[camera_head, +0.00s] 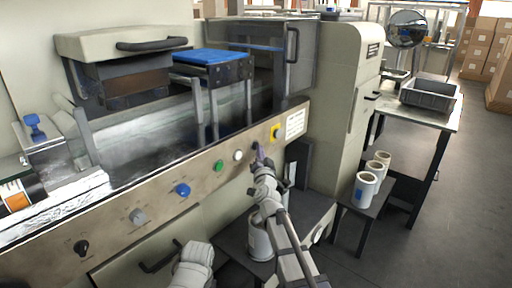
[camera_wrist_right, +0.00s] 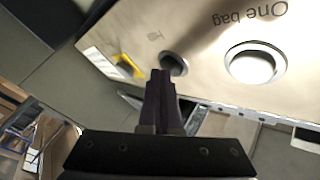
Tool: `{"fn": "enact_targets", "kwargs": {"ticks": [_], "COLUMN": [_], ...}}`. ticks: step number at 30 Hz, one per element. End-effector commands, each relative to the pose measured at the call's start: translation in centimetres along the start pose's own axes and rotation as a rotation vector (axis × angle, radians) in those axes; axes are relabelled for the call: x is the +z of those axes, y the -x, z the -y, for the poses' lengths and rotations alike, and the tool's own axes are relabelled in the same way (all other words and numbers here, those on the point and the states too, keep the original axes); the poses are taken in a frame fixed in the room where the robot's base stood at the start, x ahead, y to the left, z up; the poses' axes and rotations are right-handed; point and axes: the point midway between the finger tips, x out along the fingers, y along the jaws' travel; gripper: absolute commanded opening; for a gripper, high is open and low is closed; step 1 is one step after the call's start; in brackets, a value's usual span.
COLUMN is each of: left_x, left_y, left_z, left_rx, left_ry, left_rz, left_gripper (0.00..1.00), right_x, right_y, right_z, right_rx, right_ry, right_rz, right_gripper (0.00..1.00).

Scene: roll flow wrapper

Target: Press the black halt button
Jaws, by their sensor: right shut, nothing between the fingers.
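The black halt button (camera_wrist_right: 173,63) is a round dark button in a metal ring on the beige control panel (camera_head: 118,205). It also shows in the head view (camera_head: 254,146), near the panel's right end. My right gripper (camera_head: 259,153) is shut and empty, its fingertips right in front of the button. In the right wrist view, the fingertips (camera_wrist_right: 163,74) overlap the button's lower left edge. I cannot tell whether they touch it. My left gripper is not in view.
A white button (camera_head: 238,155) labelled "One bag" sits beside the black one. Green (camera_head: 219,166) and blue (camera_head: 182,189) controls lie further left. A yellow switch (camera_head: 275,133) is to the right. White rolls (camera_head: 367,188) stand on a low dark bench.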

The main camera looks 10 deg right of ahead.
Motion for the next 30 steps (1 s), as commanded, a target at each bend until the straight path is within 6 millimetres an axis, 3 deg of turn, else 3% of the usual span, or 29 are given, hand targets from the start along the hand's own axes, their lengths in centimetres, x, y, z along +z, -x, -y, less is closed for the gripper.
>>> {"fn": "enact_targets", "kwargs": {"ticks": [30], "left_x": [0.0], "left_y": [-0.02], "left_z": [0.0], "left_rx": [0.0], "left_ry": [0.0], "left_rz": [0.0], "left_gripper": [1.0], "right_x": [-0.12], "right_y": [0.26], "right_z": [-0.16], "right_rx": [0.0], "right_ry": [0.001], "right_rz": [0.001], "right_gripper": [0.0]}}
